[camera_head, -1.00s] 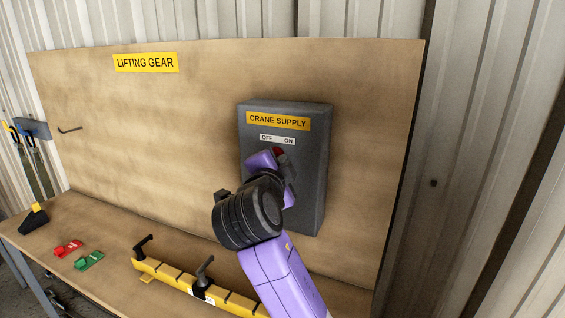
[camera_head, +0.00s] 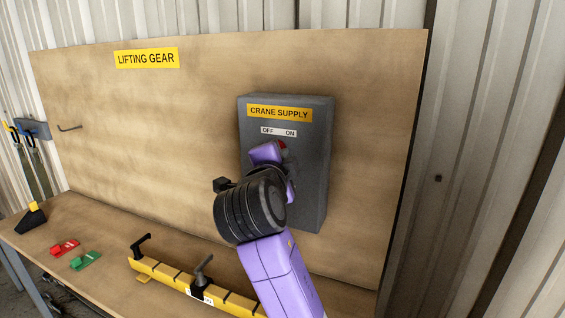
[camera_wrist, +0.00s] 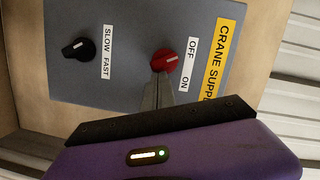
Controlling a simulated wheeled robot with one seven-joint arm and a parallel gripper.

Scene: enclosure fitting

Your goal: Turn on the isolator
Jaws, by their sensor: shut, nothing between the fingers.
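The grey crane supply box (camera_head: 313,185) is fixed to the wooden board. Its red isolator knob (camera_wrist: 165,61) has a white mark pointing nearer the OFF end of the OFF/ON label (camera_wrist: 188,66). In the head view the knob (camera_head: 283,146) shows only partly past my gripper. My gripper (camera_wrist: 157,76) is shut and empty. Its fingertips are at the knob's edge, on the lower side in the wrist view; I cannot tell whether they touch it. In the head view my wrist hides the fingers and the lower box front.
A black SLOW/FAST knob (camera_wrist: 78,48) sits on the same box. Below, the bench (camera_head: 110,235) holds a yellow bar with black handles (camera_head: 180,282), a red piece (camera_head: 65,247) and a green piece (camera_head: 86,261). A hook (camera_head: 69,128) projects from the board at left.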

